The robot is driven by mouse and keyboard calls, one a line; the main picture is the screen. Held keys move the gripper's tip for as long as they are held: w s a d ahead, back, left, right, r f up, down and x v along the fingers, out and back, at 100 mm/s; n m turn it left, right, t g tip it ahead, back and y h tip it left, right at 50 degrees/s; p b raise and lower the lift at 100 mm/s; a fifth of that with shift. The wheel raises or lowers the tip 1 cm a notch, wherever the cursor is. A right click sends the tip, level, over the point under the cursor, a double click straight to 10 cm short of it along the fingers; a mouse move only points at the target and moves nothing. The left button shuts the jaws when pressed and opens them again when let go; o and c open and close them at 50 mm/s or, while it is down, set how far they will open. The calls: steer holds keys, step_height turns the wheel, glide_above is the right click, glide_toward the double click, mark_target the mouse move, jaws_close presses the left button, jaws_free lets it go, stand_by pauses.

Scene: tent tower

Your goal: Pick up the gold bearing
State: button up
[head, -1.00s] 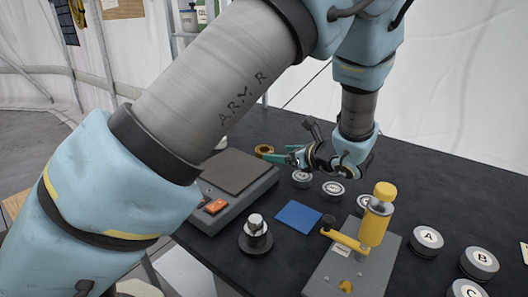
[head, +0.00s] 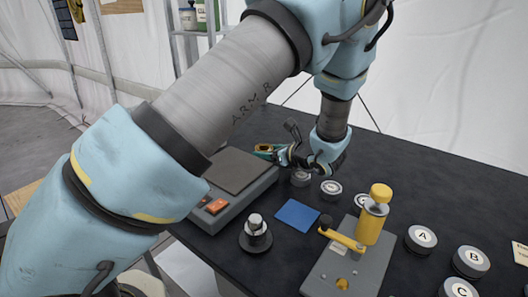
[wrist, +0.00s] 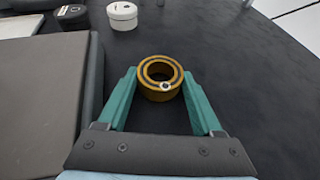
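The gold bearing (wrist: 160,92) is a gold and dark ring lying on the black table. In the wrist view it sits between the tips of my gripper's two green fingers (wrist: 160,100). The fingers are spread, one on each side of it, and I cannot tell whether they touch it. In the head view my gripper (head: 266,151) is low over the table behind the grey scale, and the bearing is mostly hidden there by the fingers.
The grey scale (head: 236,172) stands close on the left of my gripper in the wrist view. A blue square (head: 297,215), a yellow-handled press (head: 373,215) and lettered round tins (head: 421,238) are nearer the front. A white container (wrist: 122,15) stands beyond the bearing.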

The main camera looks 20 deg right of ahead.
jaws_close()
steer(key=shift+r, duration=0.1)
